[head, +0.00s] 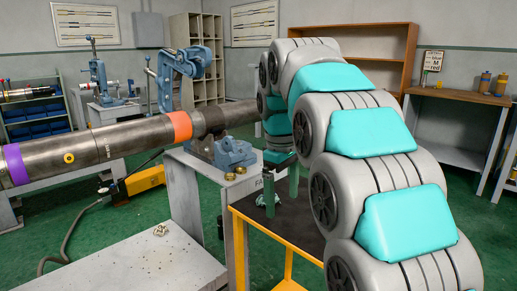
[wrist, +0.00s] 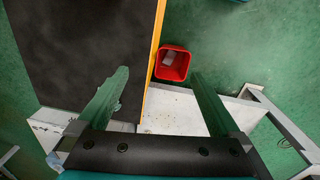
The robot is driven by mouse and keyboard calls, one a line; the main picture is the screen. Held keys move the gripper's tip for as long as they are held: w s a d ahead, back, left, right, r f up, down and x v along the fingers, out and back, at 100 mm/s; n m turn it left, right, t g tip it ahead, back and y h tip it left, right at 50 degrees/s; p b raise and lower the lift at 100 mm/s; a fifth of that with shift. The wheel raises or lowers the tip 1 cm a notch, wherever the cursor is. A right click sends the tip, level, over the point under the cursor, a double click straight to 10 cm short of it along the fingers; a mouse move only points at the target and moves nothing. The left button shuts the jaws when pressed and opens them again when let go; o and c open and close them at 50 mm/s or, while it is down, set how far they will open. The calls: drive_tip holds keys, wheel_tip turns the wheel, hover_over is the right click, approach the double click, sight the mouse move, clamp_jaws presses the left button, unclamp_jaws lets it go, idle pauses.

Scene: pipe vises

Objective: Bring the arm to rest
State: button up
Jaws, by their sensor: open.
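My arm (head: 362,130) rises on the right of the head view, arches over and reaches down toward a black-topped cart (head: 295,222). My gripper (head: 281,188) hangs pointing down over the cart's far left part, partly hidden by the arm. In the wrist view my gripper (wrist: 160,75) has its two green fingers wide apart, with nothing held between them. The cart's black top (wrist: 80,45) and yellow edge lie below the left finger.
A blue vise (head: 232,153) on a grey stand supports a long pipe (head: 120,140) left of the gripper. A red bin (wrist: 172,65) stands on the floor beside the cart. A pale bench (head: 150,262) is front left. Green floor is open at right back.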

drive_tip(key=s+d+f+m, duration=0.3)
drive_tip(key=s+f, duration=0.3)
drive_tip(key=s, duration=0.5)
drive_tip(key=s+d+f+m+g, duration=0.1)
drive_tip(key=s+d+f+m, duration=0.2)
drive_tip(key=s+f, duration=0.4)
drive_tip(key=s+d+f+m+g, duration=0.1)
drive_tip(key=s+d+f+m, duration=0.2)
drive_tip(key=s, duration=1.3)
wheel_tip(320, 180, down, 4)
drive_tip(key=shift+s+d+r+m, duration=0.2)
drive_tip(key=shift+d+m, duration=0.1)
drive_tip(key=shift+m, duration=0.2)
